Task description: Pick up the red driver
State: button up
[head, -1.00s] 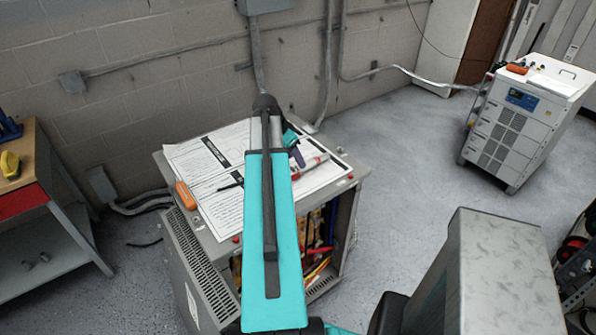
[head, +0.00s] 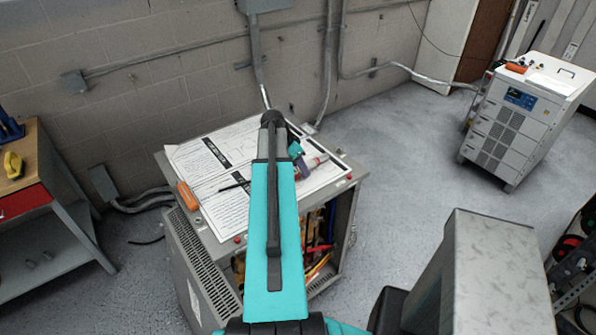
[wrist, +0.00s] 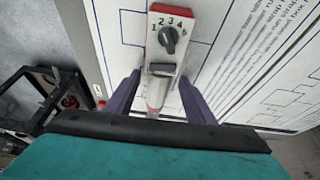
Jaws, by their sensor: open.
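The red driver (head: 314,163) lies on the paper sheets on top of the grey cabinet, partly hidden by my gripper in the head view. In the wrist view a pale body with a red end, a numbered dial and a dark switch, which looks like the driver (wrist: 170,42), points down between my fingers. My gripper (wrist: 159,76) is open, with one purple finger on each side of its narrower lower part. I cannot tell whether either finger touches it. In the head view my gripper (head: 299,158) is just left of the driver, with its tips low over the paper.
The grey cabinet (head: 205,262) has an open front showing wires. An orange object (head: 187,195) lies on its left edge, and a dark thin pen-like item (head: 234,186) lies on the paper. A workbench (head: 42,190) stands left, a white wheeled unit (head: 510,125) far right.

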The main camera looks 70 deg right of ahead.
dwell(0.4)
grip_shut()
jog(key=shift+r, duration=0.15)
jog(key=shift+r+b, duration=1.05)
jog(key=shift+r, duration=0.45)
jog(key=s+a+b, duration=0.1)
jog(key=s, duration=0.4)
jog(key=s+a+r+b, duration=0.1)
jog(key=s+b, duration=0.1)
jog(key=s, duration=0.3)
jog(key=s+a+b, duration=0.1)
jog(key=s+b, duration=0.1)
jog(key=s, duration=0.3)
jog(key=shift+s+r, duration=0.35)
jog(key=shift+s, duration=0.05)
jog(key=c, duration=0.6)
grip_release()
grip_shut()
jog(key=shift+w, duration=0.15)
